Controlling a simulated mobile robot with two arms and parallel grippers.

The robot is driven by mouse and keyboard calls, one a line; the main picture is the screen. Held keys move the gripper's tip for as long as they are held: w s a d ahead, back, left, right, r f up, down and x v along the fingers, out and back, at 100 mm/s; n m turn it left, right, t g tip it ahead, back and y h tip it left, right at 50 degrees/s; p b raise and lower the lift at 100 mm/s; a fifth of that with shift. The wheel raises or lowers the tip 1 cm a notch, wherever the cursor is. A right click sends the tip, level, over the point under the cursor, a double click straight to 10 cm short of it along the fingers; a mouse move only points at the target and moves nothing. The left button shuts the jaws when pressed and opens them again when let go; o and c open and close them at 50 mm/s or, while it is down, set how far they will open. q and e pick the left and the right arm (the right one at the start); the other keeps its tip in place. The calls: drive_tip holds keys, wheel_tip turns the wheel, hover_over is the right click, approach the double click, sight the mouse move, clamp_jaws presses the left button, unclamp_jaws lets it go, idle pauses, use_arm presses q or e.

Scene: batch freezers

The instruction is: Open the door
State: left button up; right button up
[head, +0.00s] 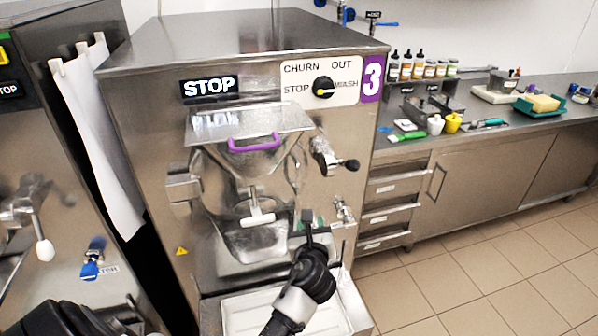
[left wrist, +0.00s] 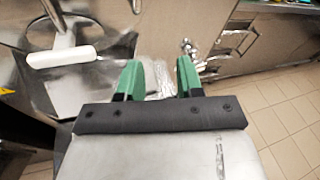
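The batch freezer marked 3 (head: 250,60) stands in the middle of the head view. Its steel front door (head: 226,183) appears closed, with a white T-shaped handle (head: 257,218) low on it. The white handle also shows at the upper left of the left wrist view (left wrist: 62,56). A lever with a black knob (head: 351,165) sits right of the door. My left gripper (head: 310,218) is in front of the machine, right of the white handle and apart from it. Its green fingers (left wrist: 157,78) are spread with nothing visibly held. My right gripper is not in view.
A purple handle (head: 254,146) is on the chute lid above. A white tray (head: 262,312) lies below the door. Another machine (head: 40,190) stands close on the left. A counter (head: 480,150) with bottles and tools is on the right, with clear tiled floor (head: 480,275) before it.

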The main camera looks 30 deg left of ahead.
sight(298, 174)
use_arm(q)
wheel_tip(298, 174, up, 8)
drive_tip(key=s+a+m+y, duration=0.1)
drive_tip(key=a+y, duration=0.1)
drive_tip(key=x, duration=0.3)
drive_tip(key=p+x, duration=0.1)
drive_tip(key=x, duration=0.5)
drive_tip(key=shift+w+a+r+p, duration=0.15)
drive_tip(key=shift+a+r+p, duration=0.05)
drive_tip(key=shift+r+p, duration=0.15)
drive_tip(key=shift+w+a, duration=0.35)
drive_tip(key=shift+w, duration=0.05)
clamp_jaws()
